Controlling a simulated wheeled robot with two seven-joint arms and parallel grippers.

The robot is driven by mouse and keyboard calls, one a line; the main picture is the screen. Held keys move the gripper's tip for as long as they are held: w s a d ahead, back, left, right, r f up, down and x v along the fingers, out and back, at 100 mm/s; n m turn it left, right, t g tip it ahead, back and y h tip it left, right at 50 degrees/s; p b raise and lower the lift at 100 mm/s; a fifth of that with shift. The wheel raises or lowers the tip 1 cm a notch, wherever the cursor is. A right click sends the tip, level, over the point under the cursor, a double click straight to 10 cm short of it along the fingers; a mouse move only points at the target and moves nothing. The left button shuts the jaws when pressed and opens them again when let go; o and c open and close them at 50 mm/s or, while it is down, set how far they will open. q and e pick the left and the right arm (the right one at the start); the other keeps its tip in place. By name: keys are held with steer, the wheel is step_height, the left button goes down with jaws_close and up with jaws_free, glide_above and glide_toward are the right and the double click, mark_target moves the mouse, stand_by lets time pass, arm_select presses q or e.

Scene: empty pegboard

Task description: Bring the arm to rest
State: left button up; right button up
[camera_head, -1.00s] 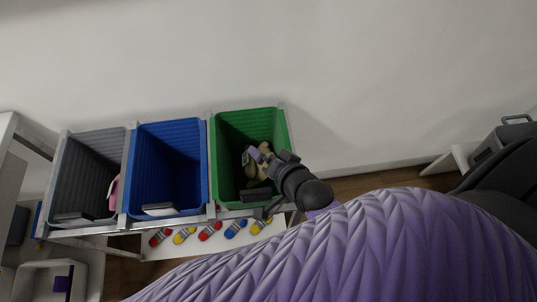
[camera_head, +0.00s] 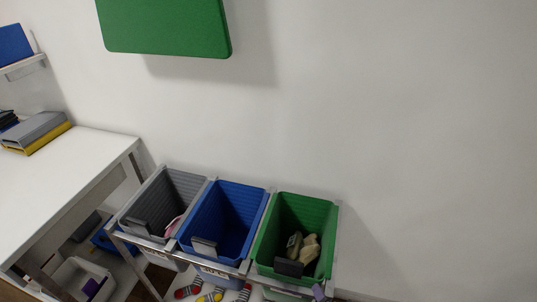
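A small purple and grey piece (camera_head: 319,291) shows at the bottom edge, in front of the green bin (camera_head: 265,238). It looks like the tip of my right gripper, but too little shows to tell whether it is open or shut or holds anything. The rest of my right arm is out of the picture. My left gripper and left arm are not in view.
A grey bin (camera_head: 187,184) with a pink thing (camera_head: 174,226) inside and an empty-looking blue bin (camera_head: 240,200) stand left of the green bin. Pale objects (camera_head: 308,248) lie in the green bin. A white table (camera_head: 60,165) is at left. A green panel (camera_head: 165,25) hangs above.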

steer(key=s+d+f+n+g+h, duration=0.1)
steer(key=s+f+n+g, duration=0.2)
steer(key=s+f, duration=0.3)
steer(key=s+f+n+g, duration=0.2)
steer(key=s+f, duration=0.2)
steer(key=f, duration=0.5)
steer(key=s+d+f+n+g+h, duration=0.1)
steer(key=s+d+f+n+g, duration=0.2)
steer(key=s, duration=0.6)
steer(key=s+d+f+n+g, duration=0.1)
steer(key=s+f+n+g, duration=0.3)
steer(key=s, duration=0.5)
arm_select(q)
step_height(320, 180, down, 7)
steer(key=b, duration=0.7)
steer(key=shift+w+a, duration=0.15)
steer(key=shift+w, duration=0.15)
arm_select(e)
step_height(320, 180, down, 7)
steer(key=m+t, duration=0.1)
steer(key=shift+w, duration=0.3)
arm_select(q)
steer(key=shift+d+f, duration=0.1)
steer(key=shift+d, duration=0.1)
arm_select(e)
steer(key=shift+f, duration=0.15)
